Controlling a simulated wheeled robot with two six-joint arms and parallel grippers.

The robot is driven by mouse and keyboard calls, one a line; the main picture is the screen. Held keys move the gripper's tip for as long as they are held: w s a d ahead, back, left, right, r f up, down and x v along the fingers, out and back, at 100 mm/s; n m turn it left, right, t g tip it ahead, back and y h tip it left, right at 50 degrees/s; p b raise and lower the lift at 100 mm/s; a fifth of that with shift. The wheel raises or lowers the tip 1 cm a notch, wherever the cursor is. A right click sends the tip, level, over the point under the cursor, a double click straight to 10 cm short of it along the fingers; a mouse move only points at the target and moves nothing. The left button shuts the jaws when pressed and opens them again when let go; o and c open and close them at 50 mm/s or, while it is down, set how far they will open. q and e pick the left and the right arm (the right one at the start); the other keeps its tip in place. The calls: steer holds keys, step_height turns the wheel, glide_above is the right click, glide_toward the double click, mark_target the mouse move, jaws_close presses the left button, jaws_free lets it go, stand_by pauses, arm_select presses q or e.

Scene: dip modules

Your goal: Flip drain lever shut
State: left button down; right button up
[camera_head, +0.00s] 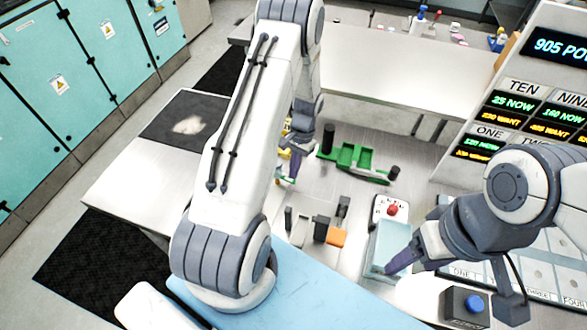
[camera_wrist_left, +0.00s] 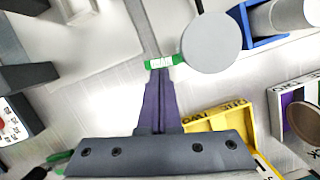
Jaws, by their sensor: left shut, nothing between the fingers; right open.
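In the left wrist view my left gripper (camera_wrist_left: 158,75) has its purple fingers together with nothing between them. Their tips are at a small green piece with white lettering (camera_wrist_left: 168,61), too small to read. A thin grey bar (camera_wrist_left: 143,25) runs up from it; I cannot tell for sure whether this is the drain lever, or whether the tips touch it. In the head view my left gripper (camera_head: 292,166) is low behind its arm, by a yellow item, and the lever is not clear there. My right gripper (camera_head: 394,266) is open beside a pale translucent box (camera_head: 388,243).
A green holder (camera_head: 355,160) with dark cylinders stands right of my left gripper. In the wrist view a grey disc (camera_wrist_left: 211,45) and a yellow tray (camera_wrist_left: 222,118) lie close to the fingers.

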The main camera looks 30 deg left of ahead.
arm_select(q)
steer(key=shift+s+d+m, duration=0.1)
steer(key=shift+s+m, duration=0.05)
steer(key=shift+m, duration=0.25)
steer(key=s+m, duration=0.1)
steer(key=m, duration=0.1)
steer(key=d+m+y+b, duration=0.1)
steer(key=m, duration=0.1)
steer(key=shift+s+f, duration=0.1)
steer(key=shift+s, duration=0.3)
steer(key=m+b, duration=0.1)
steer(key=s+m+y, duration=0.1)
steer(key=m, duration=0.1)
steer(key=shift+s+d+m+t+b, duration=0.2)
steer(key=shift+m+t+b, duration=0.1)
steer(key=shift+t+b, duration=0.1)
steer(key=shift+s+m, duration=0.3)
steer(key=shift+m, duration=0.4)
steer(key=shift+a, duration=0.2)
steer(key=shift+w+a, duration=0.5)
steer(key=shift+a, duration=0.05)
steer(key=shift+d+p, duration=0.1)
steer(key=shift+p, duration=0.2)
